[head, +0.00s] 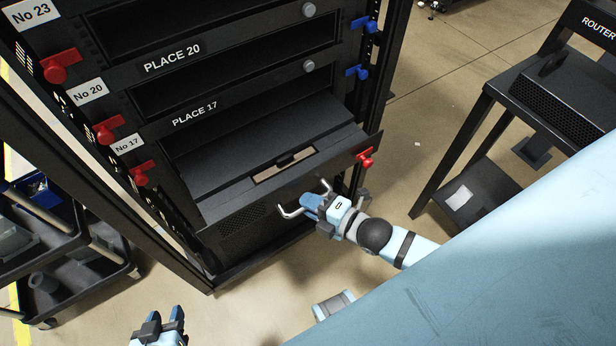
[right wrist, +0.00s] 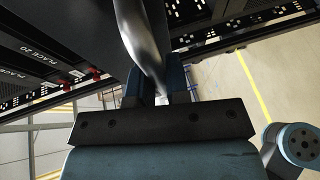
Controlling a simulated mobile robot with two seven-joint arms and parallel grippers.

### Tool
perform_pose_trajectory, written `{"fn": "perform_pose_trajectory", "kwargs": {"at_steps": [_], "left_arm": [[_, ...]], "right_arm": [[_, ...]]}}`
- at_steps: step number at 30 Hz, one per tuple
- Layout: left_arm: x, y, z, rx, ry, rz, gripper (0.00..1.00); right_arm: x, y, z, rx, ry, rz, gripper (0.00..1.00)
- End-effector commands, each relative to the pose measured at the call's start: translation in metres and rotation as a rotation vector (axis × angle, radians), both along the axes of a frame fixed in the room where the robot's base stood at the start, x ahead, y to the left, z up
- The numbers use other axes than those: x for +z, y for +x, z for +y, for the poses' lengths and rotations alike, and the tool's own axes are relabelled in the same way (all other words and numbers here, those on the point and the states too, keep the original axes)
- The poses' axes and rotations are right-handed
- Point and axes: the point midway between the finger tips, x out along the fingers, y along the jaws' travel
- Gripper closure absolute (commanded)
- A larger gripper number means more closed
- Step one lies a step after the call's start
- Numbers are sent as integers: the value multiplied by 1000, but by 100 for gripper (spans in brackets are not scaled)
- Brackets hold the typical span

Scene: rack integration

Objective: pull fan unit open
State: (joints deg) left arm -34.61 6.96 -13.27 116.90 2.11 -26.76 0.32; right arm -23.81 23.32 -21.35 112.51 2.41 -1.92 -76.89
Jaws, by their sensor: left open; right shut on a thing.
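The fan unit (head: 270,200) is a black drawer-like box low in the rack, and it stands out from the rack front with part of its top showing. A silver bar handle (head: 288,212) is on its front. My right gripper (head: 312,202) is shut on the handle, which also shows as a thick silver bar (right wrist: 145,45) between the fingers in the right wrist view (right wrist: 152,92). My left gripper (head: 164,318) is open and empty at the bottom left, low over the floor and apart from the rack.
A cart (head: 75,300) stands at the left. A black table (head: 475,120) with a router (head: 560,100) stands at the right. Bare floor lies before the rack.

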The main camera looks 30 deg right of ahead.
Motion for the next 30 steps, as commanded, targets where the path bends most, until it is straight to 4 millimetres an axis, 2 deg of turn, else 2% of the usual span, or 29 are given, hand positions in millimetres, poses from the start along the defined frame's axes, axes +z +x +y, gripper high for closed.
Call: {"fn": "perform_pose_trajectory", "kwargs": {"at_steps": [5,6,8,9,23,26,30], "left_arm": [[0,0,2,-7,7,-1,57],[0,0,2,-7,7,-1,57],[0,0,2,-7,7,-1,57],[0,0,2,-6,7,-1,57],[1,0,-4,2,-8,1,57],[2,0,-4,3,-10,1,57],[2,-1,-4,2,-8,0,57]], "right_arm": [[0,0,0,0,0,1,100],[0,0,0,0,0,1,77],[0,0,0,0,0,1,64],[0,0,0,0,1,0,60],[0,-1,-1,0,0,0,60],[1,-7,-4,0,-1,0,60],[5,-28,-14,0,-1,4,60]]}}
